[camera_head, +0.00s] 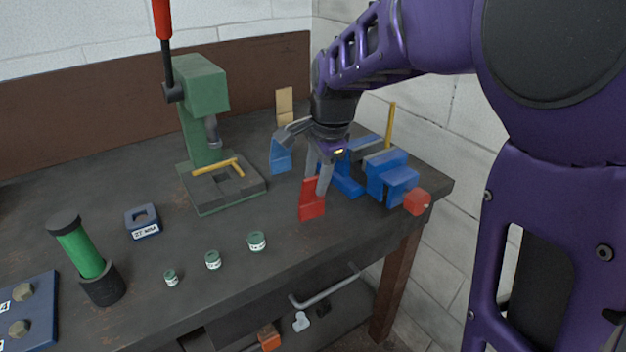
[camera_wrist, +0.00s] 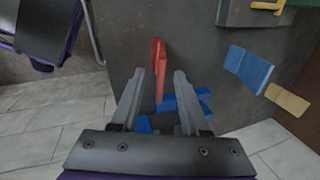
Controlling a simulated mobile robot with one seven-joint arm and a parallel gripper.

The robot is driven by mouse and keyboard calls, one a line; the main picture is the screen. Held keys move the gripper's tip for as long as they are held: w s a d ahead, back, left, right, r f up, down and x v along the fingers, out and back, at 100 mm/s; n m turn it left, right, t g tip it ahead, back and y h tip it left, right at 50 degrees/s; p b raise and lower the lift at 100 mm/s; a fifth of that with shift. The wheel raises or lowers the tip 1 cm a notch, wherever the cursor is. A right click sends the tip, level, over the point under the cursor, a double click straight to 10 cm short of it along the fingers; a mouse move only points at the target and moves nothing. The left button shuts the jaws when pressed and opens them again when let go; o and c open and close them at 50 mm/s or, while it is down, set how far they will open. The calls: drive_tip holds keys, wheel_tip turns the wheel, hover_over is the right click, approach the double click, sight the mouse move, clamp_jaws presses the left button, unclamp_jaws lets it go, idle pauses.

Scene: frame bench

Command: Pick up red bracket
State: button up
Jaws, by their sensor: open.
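The red bracket (camera_head: 312,200) stands on the dark bench near its front right part, left of the blue vise. In the wrist view the red bracket (camera_wrist: 159,62) lies ahead, with its lower end showing between the finger lines. My gripper (camera_head: 318,188) is just above and behind the bracket in the head view. In the wrist view my gripper (camera_wrist: 157,78) has its two fingers spread apart, with the bracket in the gap. I cannot tell whether either finger touches it.
A blue vise (camera_head: 388,178) with a red block (camera_head: 417,201) is close on the right. A blue bracket (camera_head: 281,158) stands behind left. A green drill press (camera_head: 204,115), small green-lidded jars (camera_head: 256,241) and a green cylinder (camera_head: 80,250) stand left. The bench front edge is near.

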sight(312, 201)
drive_tip(key=b+x, duration=0.1)
drive_tip(key=x, duration=0.4)
drive_tip(key=shift+w+d+f, duration=0.1)
drive_tip(key=shift+w+d, duration=0.05)
clamp_jaws()
idle(1.3)
